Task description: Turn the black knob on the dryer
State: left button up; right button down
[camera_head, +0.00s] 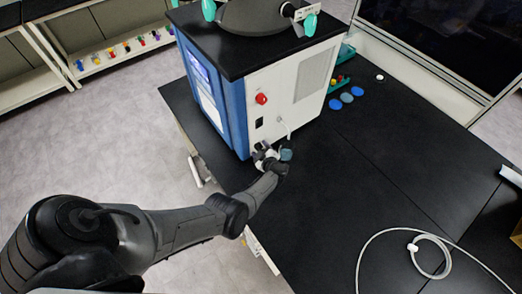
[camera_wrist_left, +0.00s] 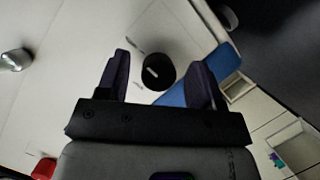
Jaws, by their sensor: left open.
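The dryer (camera_head: 283,85) is a white and blue cabinet with a black top, standing on the black bench. In the left wrist view, the black knob (camera_wrist_left: 158,73) is round with a white mark, on the white panel (camera_wrist_left: 80,80). My left gripper (camera_wrist_left: 161,60) is open, with one finger on each side of the knob. A gap shows between each finger and the knob; how deep the fingers reach is unclear.
A coiled white hose (camera_head: 432,262) lies on the bench (camera_head: 370,190), which is mostly clear.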

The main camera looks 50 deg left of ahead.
pick_arm(q)
jog(key=p+v, duration=0.7)
jog(key=v, duration=0.6)
jog(key=shift+d+r, duration=0.15)
jog(key=shift+d, duration=0.25)
jog(key=shift+s, duration=0.1)
